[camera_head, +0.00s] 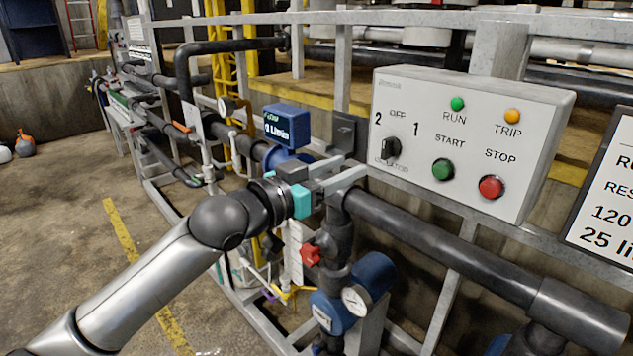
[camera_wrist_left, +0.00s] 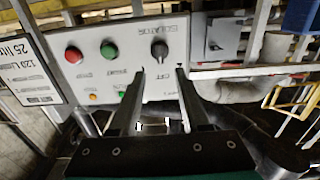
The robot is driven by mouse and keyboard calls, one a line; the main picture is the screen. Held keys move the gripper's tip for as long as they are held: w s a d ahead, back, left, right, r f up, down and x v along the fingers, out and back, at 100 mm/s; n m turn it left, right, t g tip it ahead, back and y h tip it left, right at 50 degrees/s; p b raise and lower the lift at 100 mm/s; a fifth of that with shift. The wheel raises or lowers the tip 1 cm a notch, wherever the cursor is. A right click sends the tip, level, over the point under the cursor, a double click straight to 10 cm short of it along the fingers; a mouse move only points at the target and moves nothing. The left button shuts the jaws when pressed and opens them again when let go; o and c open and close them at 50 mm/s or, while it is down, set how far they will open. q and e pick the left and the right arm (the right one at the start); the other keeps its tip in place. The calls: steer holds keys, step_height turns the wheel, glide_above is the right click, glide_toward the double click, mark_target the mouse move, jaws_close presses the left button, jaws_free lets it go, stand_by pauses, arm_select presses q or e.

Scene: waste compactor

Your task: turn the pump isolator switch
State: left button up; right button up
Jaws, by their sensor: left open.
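The pump isolator switch (camera_head: 391,148) is a black rotary knob on the left side of a light grey control box (camera_head: 471,95), with 2, OFF and 1 marked around it. It also shows in the left wrist view as a dark knob (camera_wrist_left: 159,48), where the panel appears upside down. My left gripper (camera_head: 353,167) is open and empty, to the left of the knob and apart from it. In the left wrist view my two fingertips (camera_wrist_left: 160,72) point towards the panel, with the knob beyond the gap between them. My right gripper is not in view.
A green START button (camera_head: 443,169) and a red STOP button (camera_head: 490,187) sit right of the knob. A dark grey box (camera_head: 345,135) is mounted left of the panel. A thick dark pipe (camera_head: 440,245) runs below it. A sign (camera_head: 610,190) stands at the right.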

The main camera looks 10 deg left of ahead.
arm_select(q)
steer(key=shift+b+v, duration=0.3)
steer(key=shift+v, duration=2.45)
